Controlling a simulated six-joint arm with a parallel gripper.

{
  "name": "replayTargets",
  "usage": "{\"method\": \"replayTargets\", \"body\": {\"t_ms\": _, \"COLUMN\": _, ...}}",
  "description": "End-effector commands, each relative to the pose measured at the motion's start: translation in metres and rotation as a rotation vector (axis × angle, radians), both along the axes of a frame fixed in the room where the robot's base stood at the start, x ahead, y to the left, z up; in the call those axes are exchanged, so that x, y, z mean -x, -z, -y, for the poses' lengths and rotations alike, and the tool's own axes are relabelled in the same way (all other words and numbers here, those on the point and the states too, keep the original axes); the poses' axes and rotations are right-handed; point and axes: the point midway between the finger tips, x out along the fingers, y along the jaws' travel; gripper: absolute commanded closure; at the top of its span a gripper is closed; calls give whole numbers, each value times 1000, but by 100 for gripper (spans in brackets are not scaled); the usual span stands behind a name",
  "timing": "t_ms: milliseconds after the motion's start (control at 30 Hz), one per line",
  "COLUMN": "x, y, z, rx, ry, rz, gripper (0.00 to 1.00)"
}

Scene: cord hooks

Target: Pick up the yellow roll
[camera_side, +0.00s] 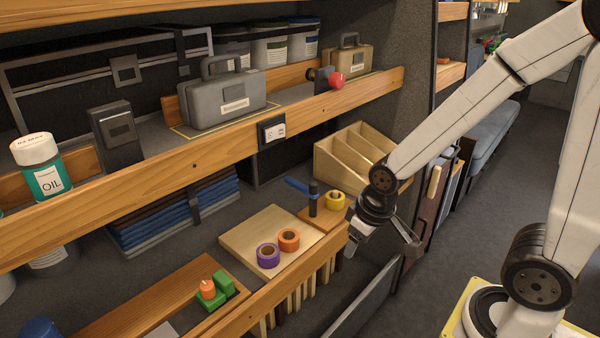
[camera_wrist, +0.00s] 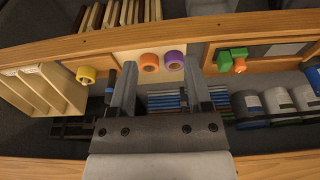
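The yellow roll (camera_side: 335,201) lies on a small wooden board at the right end of the lower shelf, beside a dark upright post with a blue bar. In the wrist view the yellow roll (camera_wrist: 86,75) is at the left, outside my fingers. My gripper (camera_side: 384,243) is in front of the shelf, to the right of the yellow roll and apart from it. In the wrist view my gripper (camera_wrist: 157,64) has its two fingers spread with nothing held between them.
An orange roll (camera_side: 289,239) and a purple roll (camera_side: 268,255) sit on a light board (camera_side: 243,236) left of the yellow roll. A wooden divided rack (camera_side: 345,160) stands behind. The upper shelf's wooden edge (camera_side: 200,172) overhangs the lower shelf. Green blocks (camera_side: 222,283) lie at the front left.

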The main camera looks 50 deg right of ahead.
Motion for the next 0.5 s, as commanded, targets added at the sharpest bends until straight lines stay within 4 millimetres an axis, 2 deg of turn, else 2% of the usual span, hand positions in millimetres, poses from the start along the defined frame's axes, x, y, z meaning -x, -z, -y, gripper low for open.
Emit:
{"method": "replayTargets", "body": {"t_ms": 33, "x": 0, "y": 0, "z": 0, "rx": 0, "ry": 0, "rz": 0, "gripper": 17}}
{"method": "replayTargets", "body": {"t_ms": 100, "x": 0, "y": 0, "z": 0, "rx": 0, "ry": 0, "rz": 0, "gripper": 0}}
{"method": "replayTargets", "body": {"t_ms": 367, "x": -1, "y": 0, "z": 1, "rx": 1, "ry": 0, "rz": 3, "gripper": 0}}
{"method": "replayTargets", "body": {"t_ms": 500, "x": -11, "y": 1, "z": 7, "rx": 12, "ry": 6, "rz": 24, "gripper": 0}}
